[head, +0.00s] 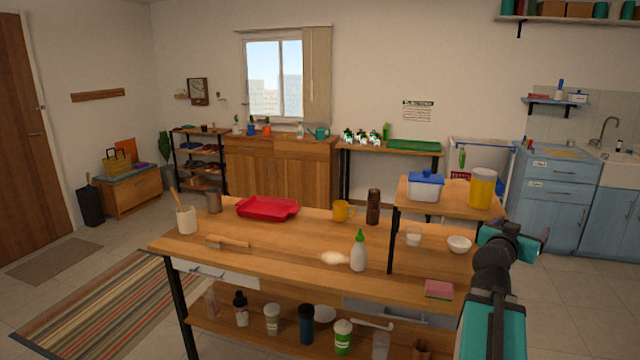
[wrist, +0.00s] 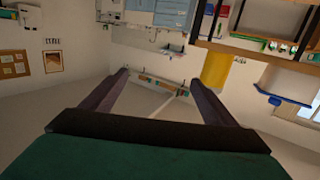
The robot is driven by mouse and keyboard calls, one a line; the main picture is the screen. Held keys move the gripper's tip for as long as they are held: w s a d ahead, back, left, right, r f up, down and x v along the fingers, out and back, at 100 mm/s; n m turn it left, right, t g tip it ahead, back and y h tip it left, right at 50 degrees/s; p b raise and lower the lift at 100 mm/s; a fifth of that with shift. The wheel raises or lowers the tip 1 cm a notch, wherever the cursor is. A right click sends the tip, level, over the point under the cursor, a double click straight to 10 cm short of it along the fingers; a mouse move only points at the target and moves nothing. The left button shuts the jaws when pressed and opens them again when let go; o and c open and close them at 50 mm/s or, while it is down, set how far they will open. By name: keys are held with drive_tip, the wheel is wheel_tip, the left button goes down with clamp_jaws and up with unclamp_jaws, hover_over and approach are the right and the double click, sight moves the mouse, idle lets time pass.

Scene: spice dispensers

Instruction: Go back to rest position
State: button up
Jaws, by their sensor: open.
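My gripper (head: 541,240) is raised at the right end of the wooden workbench (head: 300,236), beside the small raised shelf (head: 440,196). In the wrist view its two dark fingers (wrist: 160,76) are spread wide apart with nothing between them. My arm rises from the bottom right of the head view and hides part of the bench's right end. The wrist view is tilted, with the room upside down. The yellow canister (head: 482,188) also shows there (wrist: 215,70), beyond the fingers and apart from them.
A blue-lidded container (head: 425,187) shares the raised shelf. A white bottle with a green tip (head: 358,252), a pink sponge (head: 438,289), a yellow mug (head: 343,211) and a red tray (head: 267,208) are on the bench. Several bottles stand below. Floor right of my arm looks clear.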

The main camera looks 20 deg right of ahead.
drive_tip(key=w+a+f+n+y, duration=0.1)
drive_tip(key=w+a+f+y, duration=0.1)
drive_tip(key=w+a+f, duration=0.45)
drive_tip(key=w+a+f+n+t+y, duration=0.1)
drive_tip(key=w+a+f, duration=0.15)
drive_tip(key=f, duration=0.65)
drive_tip(key=w+a+f+n+y, duration=0.1)
drive_tip(key=w+a+f+y, duration=0.1)
drive_tip(key=w+a+f, duration=0.4)
drive_tip(key=s+a+f+n+g+y, duration=0.1)
drive_tip(key=a+f+y, duration=0.1)
drive_tip(key=a+f, duration=0.8)
drive_tip(key=s+a+f+n+g+y, duration=0.15)
drive_tip(key=a+f, duration=0.45)
drive_tip(key=f, duration=0.8)
drive_tip(key=s+a+f+n+g+y, duration=0.2)
drive_tip(key=s+a+f, duration=0.55)
drive_tip(key=f, duration=0.25)
drive_tip(key=s+a+f+n+g+y, duration=0.1)
drive_tip(key=s+a+f+g+y, duration=0.1)
drive_tip(key=s+a+f, duration=0.6)
drive_tip(key=s+a+f+n+g+y, duration=0.1)
drive_tip(key=s+a+f+n+g, duration=0.1)
drive_tip(key=s+a, duration=0.3)
drive_tip(key=s+a+f+n+g+y, duration=0.2)
drive_tip(key=s+a+f+g, duration=0.3)
drive_tip(key=s, duration=0.9)
drive_tip(key=shift+a, duration=0.4)
